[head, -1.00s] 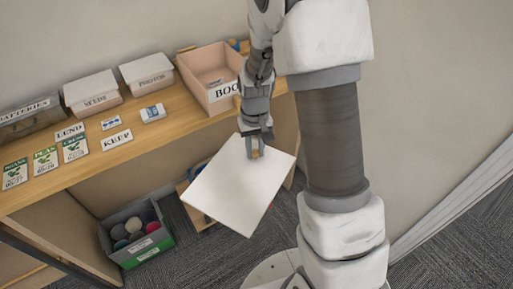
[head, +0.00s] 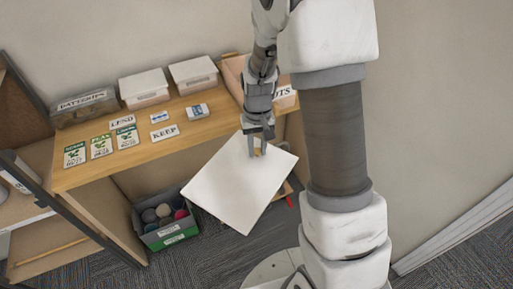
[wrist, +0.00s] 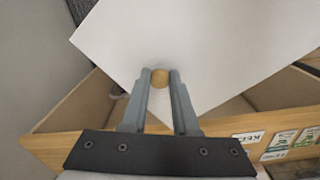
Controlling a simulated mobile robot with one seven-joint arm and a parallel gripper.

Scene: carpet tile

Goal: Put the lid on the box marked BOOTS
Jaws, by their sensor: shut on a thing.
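The white square lid (head: 232,191) hangs tilted in front of the shelf, held by its small wooden knob. My gripper (head: 257,151) is shut on the knob. In the wrist view the lid (wrist: 215,45) spreads beyond the fingers, and my gripper (wrist: 160,78) has the round knob between its tips. The pinkish box marked BOOTS (head: 232,74) stands at the right end of the shelf top, behind my arm. My arm hides most of it, and only the end of its label shows. The lid is apart from the box, lower and nearer to me.
Cards and small labels lie on the wooden shelf top (head: 190,132). A green-grey bin of balls (head: 165,222) is below. Another shelf unit (head: 28,215) is at left.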

